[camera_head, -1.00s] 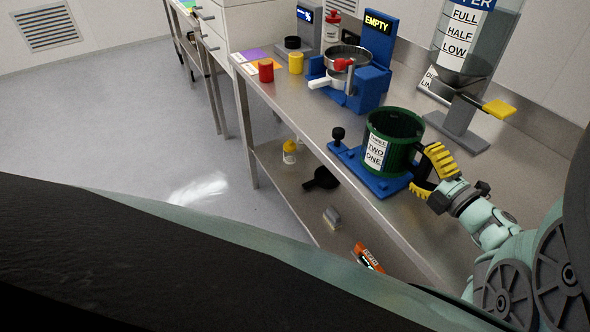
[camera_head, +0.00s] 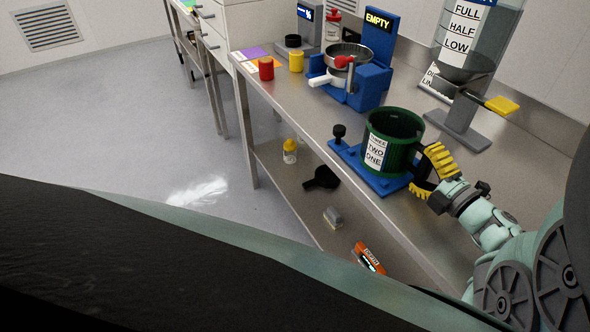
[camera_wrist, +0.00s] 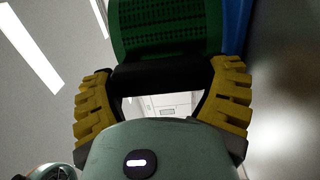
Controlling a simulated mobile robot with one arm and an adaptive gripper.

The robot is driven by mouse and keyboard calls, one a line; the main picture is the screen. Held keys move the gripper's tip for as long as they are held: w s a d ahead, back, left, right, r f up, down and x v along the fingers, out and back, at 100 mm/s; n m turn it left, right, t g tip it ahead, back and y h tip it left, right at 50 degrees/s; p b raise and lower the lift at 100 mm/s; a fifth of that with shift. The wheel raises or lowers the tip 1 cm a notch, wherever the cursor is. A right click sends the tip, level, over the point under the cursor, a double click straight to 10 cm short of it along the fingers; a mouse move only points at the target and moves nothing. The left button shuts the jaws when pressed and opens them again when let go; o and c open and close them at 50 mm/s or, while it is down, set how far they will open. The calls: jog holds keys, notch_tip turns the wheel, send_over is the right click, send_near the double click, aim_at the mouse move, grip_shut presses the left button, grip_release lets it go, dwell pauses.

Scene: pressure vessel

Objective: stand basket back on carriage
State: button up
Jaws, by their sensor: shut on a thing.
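The basket (camera_head: 403,147) is a dark green, open-topped vessel with a white label reading THREE, TWO, ONE. It stands upright on or just over the blue carriage (camera_head: 368,179), which has a black knob at its left end. I cannot tell if its bottom touches the carriage. My gripper (camera_head: 424,170), with yellow ribbed fingers, is at the basket's right side, shut on its dark handle. In the wrist view the green perforated wall of the basket (camera_wrist: 165,32) shows above the black handle (camera_wrist: 163,77), which lies between my fingers (camera_wrist: 160,95).
A blue station (camera_head: 368,88) with a steel pan and an EMPTY sign stands farther back. Red (camera_head: 266,69) and yellow (camera_head: 296,61) jars are beside it. A clear hopper (camera_head: 470,45) on a grey stand is behind the basket. The lower shelf holds several small items.

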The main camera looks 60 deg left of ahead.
jog(key=o, duration=1.1)
